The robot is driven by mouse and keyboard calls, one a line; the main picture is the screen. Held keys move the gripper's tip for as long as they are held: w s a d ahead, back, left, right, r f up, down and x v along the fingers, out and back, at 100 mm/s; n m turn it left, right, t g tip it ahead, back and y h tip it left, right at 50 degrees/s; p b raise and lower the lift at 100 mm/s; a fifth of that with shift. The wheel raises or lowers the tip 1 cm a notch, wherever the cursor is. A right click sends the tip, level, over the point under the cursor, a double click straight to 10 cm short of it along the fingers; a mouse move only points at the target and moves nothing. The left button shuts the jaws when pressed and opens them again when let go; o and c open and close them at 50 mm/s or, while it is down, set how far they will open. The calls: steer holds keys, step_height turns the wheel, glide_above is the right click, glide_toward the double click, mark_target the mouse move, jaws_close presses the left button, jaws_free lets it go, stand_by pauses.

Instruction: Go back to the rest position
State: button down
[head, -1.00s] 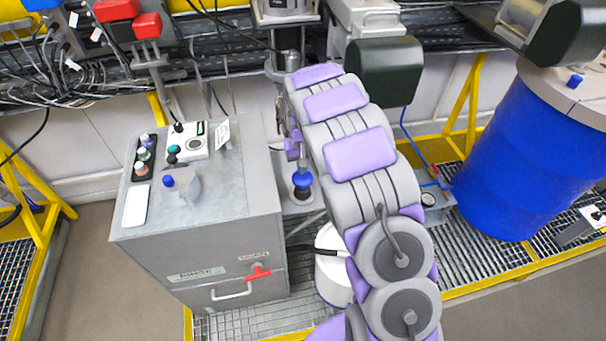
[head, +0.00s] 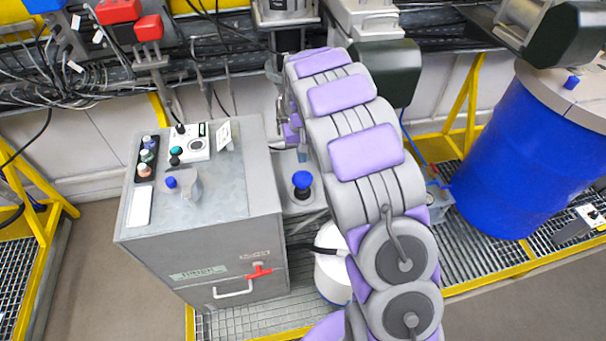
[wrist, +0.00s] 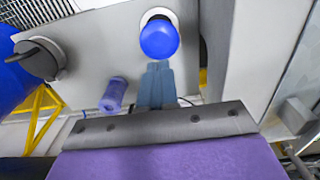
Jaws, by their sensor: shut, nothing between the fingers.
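My gripper (wrist: 158,82) is shut and empty in the wrist view. Its blue-grey fingers point toward a round blue knob (wrist: 159,38), which shows just past the fingertips. In the head view the blue knob (head: 302,180) stands on a grey panel beside the cabinet, and a small gap shows between it and my gripper (head: 302,156). My arm covers much of the middle of the head view and hides part of what lies behind it.
A grey cabinet (head: 215,240) with bottles and a small control box (head: 196,142) on top stands left of my arm. A large blue drum (head: 515,165) stands at the right. Yellow rails (head: 465,100) and cables (head: 100,80) line the back wall.

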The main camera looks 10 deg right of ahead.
stand_by(0.3)
steer(key=s+d+r+b, duration=0.1)
steer(key=s+r, duration=0.5)
steer(key=s, duration=0.4)
steer(key=s+d+r, duration=0.1)
steer(key=s+r, duration=0.5)
steer(key=s, duration=0.4)
steer(key=s+a+g+b, duration=0.1)
steer(key=s+a, duration=0.1)
steer(key=s, duration=2.1)
steer(key=shift+s+g, duration=0.15)
steer(key=shift+g, duration=0.25)
steer(key=shift+f, duration=0.1)
